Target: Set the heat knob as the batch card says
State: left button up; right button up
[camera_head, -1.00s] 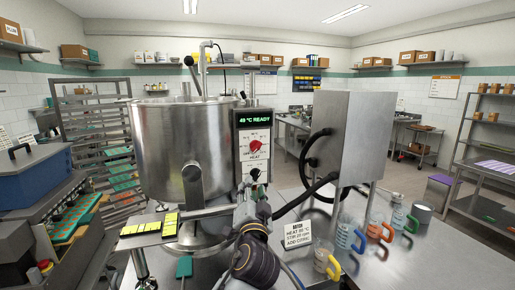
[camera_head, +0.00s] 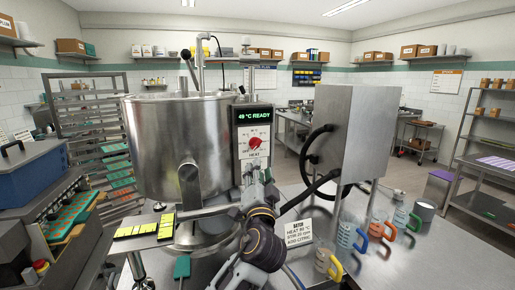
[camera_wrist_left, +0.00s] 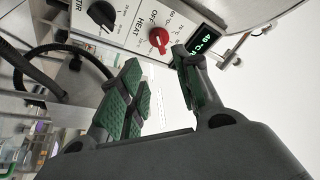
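The red heat knob (camera_head: 255,143) sits on the white control panel of the steel kettle (camera_head: 180,145), below a green display (camera_head: 253,115) reading about "49 °C READY". My left gripper (camera_head: 262,172) is just below the knob, in front of the panel's lower part. In the left wrist view the gripper (camera_wrist_left: 160,80) is open and empty, with green pads spread apart. The knob (camera_wrist_left: 159,40) lies beyond the fingertips, untouched. A black stir knob (camera_wrist_left: 102,14) is beside it. The batch card (camera_head: 299,232) reads "HEAT", apparently 80 °C, but its print is small. My right gripper is out of view.
A steel box (camera_head: 345,135) with black hoses (camera_head: 315,160) stands right of the panel. Jugs with coloured handles (camera_head: 352,235) stand on the steel table (camera_head: 425,265). Yellow moulds (camera_head: 138,230) lie left of the kettle's base. The table's right part is clear.

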aim_at(257, 145)
pick_arm(q)
jog(key=p+x, duration=0.2)
jog(key=x, duration=0.8)
jog(key=shift+w+r+p, duration=0.1)
jog(key=shift+w+p, duration=0.1)
jog(key=shift+p, duration=0.1)
jog(key=shift+x, duration=1.25)
jog(key=shift+w, duration=0.1)
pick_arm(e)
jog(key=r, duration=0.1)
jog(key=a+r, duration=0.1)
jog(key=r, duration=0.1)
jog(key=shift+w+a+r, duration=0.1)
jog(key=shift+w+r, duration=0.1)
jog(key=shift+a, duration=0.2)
pick_arm(q)
grip_shut()
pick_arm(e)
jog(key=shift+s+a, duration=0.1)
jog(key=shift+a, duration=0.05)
